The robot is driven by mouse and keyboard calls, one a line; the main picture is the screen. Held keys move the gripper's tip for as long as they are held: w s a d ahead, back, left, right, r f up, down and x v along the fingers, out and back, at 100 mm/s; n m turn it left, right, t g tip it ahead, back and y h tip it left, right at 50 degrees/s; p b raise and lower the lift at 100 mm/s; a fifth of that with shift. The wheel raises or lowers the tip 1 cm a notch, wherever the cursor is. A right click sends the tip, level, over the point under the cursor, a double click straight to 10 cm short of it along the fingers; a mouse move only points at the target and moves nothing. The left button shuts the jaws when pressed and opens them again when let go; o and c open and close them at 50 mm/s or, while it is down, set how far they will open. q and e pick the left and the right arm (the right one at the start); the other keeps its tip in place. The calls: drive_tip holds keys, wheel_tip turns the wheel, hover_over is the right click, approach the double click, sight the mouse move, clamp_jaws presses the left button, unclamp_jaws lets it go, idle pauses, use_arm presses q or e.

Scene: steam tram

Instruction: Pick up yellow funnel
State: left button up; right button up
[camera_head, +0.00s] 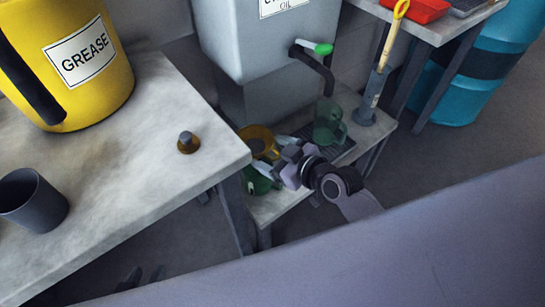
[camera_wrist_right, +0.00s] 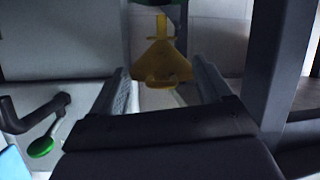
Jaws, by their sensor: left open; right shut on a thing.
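The yellow funnel (camera_head: 257,139) is on the low shelf beside the workbench corner in the head view, partly hidden by the bench edge and gripper. In the right wrist view the funnel (camera_wrist_right: 163,62) lies between the two fingers, its narrow end toward the top of the picture. My right gripper (camera_head: 270,153) reaches in from the right and is shut on the funnel; in the wrist view its fingers (camera_wrist_right: 161,75) flank it. My left gripper (camera_head: 143,277) shows only as dark finger tips below the workbench, open and apart from the funnel.
A green vessel (camera_head: 260,183) stands close below the right gripper. The oil tank (camera_head: 245,45) rises behind. The workbench (camera_head: 150,130) is close on the left.

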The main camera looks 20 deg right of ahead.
wheel_tip(320, 180, up, 15)
drive_tip(key=p, duration=0.3)
drive_tip(key=shift+f+p, duration=0.2)
drive_tip(key=shift+p, duration=0.2)
drive_tip(key=shift+r, duration=0.55)
wheel_tip(320, 180, up, 3)
drive_tip(key=p, duration=0.4)
